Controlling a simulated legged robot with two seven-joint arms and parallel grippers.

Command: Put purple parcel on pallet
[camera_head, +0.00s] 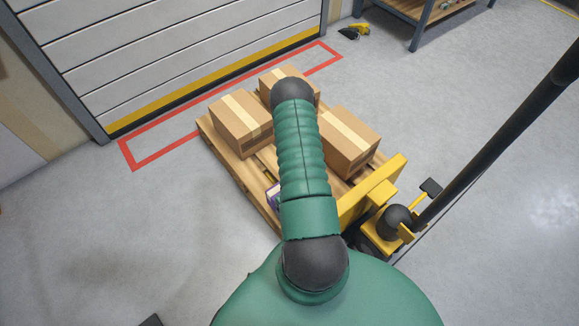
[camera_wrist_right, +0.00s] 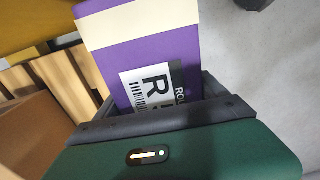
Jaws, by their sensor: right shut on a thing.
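The purple parcel (camera_wrist_right: 183,58) has a cream band and a white label with a large R. It fills the upper middle of the right wrist view. My right gripper (camera_wrist_right: 158,98) is shut on it, with a dark finger at each side. In the head view a small bit of the parcel (camera_head: 272,194) shows at the left of my green arm, over the pallet's near left part. The wooden pallet (camera_head: 236,172) is partly covered by my arm. Its slats (camera_wrist_right: 68,78) show left of the parcel in the wrist view. I cannot tell whether the parcel touches the pallet. My left gripper is not in view.
Brown cartons stand on the pallet at left (camera_head: 240,122), back (camera_head: 283,78) and right (camera_head: 350,142). A yellow pallet jack (camera_head: 372,190) with a long dark handle (camera_head: 500,140) is at the right. A shutter door (camera_head: 170,50) stands behind. The floor at left is clear.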

